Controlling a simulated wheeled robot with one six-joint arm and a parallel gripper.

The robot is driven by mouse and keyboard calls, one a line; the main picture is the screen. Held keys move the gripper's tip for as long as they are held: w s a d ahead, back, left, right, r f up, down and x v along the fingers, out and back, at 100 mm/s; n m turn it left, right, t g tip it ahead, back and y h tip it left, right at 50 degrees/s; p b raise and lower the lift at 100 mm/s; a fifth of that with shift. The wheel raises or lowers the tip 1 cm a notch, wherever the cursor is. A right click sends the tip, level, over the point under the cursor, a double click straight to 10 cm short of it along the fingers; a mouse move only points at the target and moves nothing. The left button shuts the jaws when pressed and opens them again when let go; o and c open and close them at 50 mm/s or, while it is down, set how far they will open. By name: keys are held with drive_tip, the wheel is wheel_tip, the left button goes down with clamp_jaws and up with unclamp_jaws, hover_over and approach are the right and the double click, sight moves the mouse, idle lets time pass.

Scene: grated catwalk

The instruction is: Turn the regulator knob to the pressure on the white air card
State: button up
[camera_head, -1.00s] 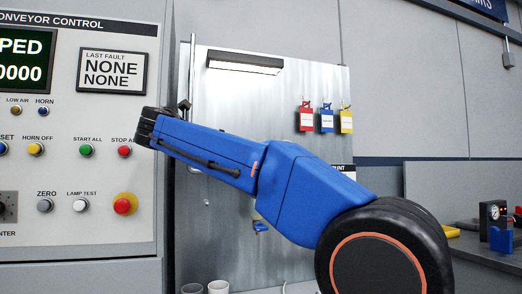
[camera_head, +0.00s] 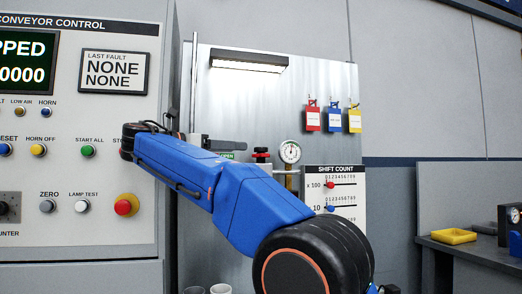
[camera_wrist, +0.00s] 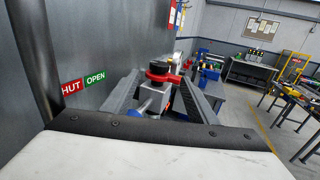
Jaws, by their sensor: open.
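The regulator knob (camera_head: 261,154), black and red, stands on the metal board left of a round white gauge (camera_head: 290,152). The gauge is too small to read. In the wrist view the knob (camera_wrist: 158,72) appears ahead, between the jaws of my gripper (camera_wrist: 161,77). The jaws are open as two grey plates, one on each side; I cannot tell how far off the knob is. I cannot pick out the white air card.
The conveyor control panel (camera_head: 75,215) stands close at left. A SHUT/OPEN label (camera_wrist: 83,82) is on the board left of my jaws. Red, blue and yellow tags (camera_head: 334,119) hang at upper right.

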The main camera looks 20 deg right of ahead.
sight(255, 148)
drive_tip(key=x, duration=1.1)
drive_tip(key=shift+w+d, duration=0.1)
drive_tip(key=shift+d, duration=0.1)
drive_tip(key=c, duration=1.1)
